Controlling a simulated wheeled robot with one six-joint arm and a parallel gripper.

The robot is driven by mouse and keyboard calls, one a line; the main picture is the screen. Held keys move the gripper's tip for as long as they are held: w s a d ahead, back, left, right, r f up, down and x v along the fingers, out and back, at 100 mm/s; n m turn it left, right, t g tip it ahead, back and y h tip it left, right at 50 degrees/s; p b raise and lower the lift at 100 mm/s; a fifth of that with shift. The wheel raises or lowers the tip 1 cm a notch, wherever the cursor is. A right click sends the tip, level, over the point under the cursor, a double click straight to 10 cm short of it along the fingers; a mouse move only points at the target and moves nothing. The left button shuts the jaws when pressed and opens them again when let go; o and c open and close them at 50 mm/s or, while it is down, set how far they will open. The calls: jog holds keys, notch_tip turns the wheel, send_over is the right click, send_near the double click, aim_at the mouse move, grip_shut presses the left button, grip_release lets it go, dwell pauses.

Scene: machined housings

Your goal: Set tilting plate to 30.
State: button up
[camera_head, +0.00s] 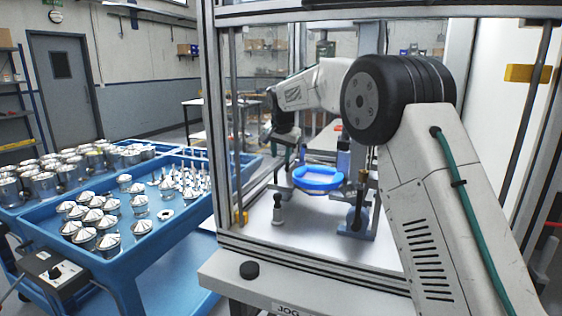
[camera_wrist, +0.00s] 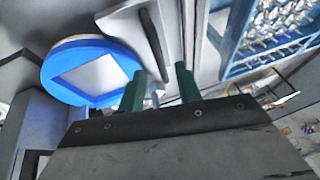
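The tilting plate seems to be the round blue ring with a pale square middle (camera_head: 318,178), inside the framed cell. In the wrist view the blue ring (camera_wrist: 125,62) fills the upper left, just left of the fingers. Its angle cannot be read in either view. My gripper (camera_head: 287,172) hangs at the left of the blue ring in the head view. In the wrist view my gripper (camera_wrist: 160,85) shows two green fingers apart. A thin pale piece shows between or beyond them; I see no firm grip on it.
A blue bracket with a brass-coloured rod (camera_head: 358,215) stands right of the ring. The cell frame's uprights (camera_head: 218,110) are close. Blue trays (camera_head: 165,235) of metal parts lie outside, left.

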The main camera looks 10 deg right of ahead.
aim_at(281, 164)
jog(key=shift+x, duration=1.75)
jog(key=shift+c, duration=0.2)
